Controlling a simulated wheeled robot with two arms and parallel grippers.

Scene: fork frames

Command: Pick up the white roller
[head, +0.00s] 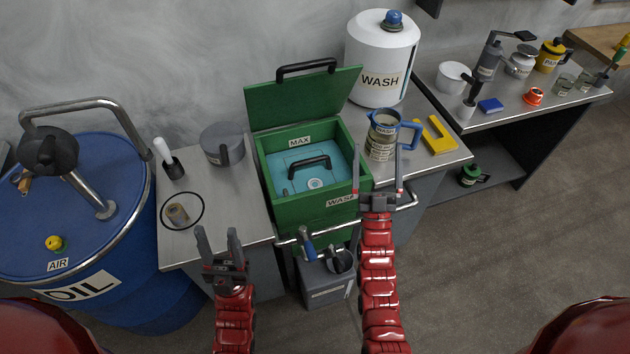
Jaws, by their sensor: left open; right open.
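A white rounded cylinder (162,150), the only thing I see that could be the white roller, leans upright and tilted at a dark holder (173,168) on the left metal bench. I cannot tell how it is joined to the holder. My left gripper (217,234) is open and empty near the bench's front edge, below and right of the cylinder and apart from it. My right gripper (377,182) is open and empty in front of the green wash box (307,213), far right of the cylinder.
A tan spool (178,213) lies in a black ring on the bench. A grey lidded pot (222,145) stands right of the cylinder. A blue oil drum (125,255) stands left. A wash jug (382,137) stands behind my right gripper. The bench is clear around the ring.

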